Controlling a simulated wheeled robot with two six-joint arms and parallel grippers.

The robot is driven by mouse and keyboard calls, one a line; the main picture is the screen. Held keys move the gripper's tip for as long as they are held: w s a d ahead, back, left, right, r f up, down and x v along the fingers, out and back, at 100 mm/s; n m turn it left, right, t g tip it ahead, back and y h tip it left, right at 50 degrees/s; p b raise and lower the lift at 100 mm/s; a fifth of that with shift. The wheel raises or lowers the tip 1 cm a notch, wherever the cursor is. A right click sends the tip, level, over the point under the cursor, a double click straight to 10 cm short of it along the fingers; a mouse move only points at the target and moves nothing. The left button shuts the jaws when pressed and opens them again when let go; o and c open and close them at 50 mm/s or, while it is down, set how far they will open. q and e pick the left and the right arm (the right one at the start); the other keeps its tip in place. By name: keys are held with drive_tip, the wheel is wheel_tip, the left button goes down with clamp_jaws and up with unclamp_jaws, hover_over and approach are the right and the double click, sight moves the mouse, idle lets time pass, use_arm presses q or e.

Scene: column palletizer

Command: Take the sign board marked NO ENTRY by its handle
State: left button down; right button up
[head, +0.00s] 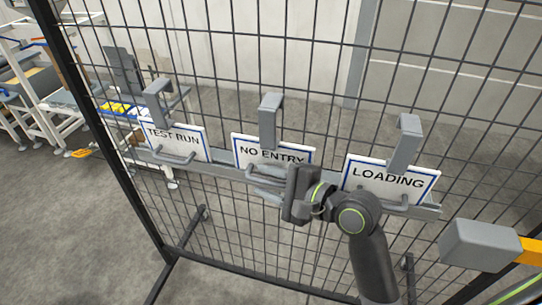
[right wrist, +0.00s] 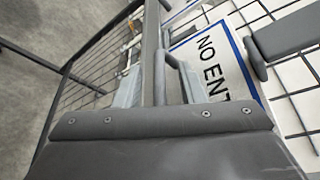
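The NO ENTRY sign board (head: 243,148), white with a blue border, hangs by a grey hook on the fence rail, between two other boards. Its lettering also shows close up in the right wrist view (right wrist: 213,48). Its grey handle (head: 262,168) sticks out below the lettering, partly hidden by my gripper. My right gripper (head: 270,183) is at this handle. In the right wrist view its two pale fingers stand apart, with the handle (right wrist: 176,72) between them. I cannot tell whether either finger touches it. My left gripper is not in view.
The TEST RUN board (head: 176,139) hangs to the left and the LOADING board (head: 392,181) close on the right, behind my arm. Black wire mesh backs the rail (head: 225,172). A grey block on a yellow bar (head: 480,245) stands at lower right.

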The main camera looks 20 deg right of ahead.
drive_tip(key=shift+c, duration=0.3)
clamp_jaws()
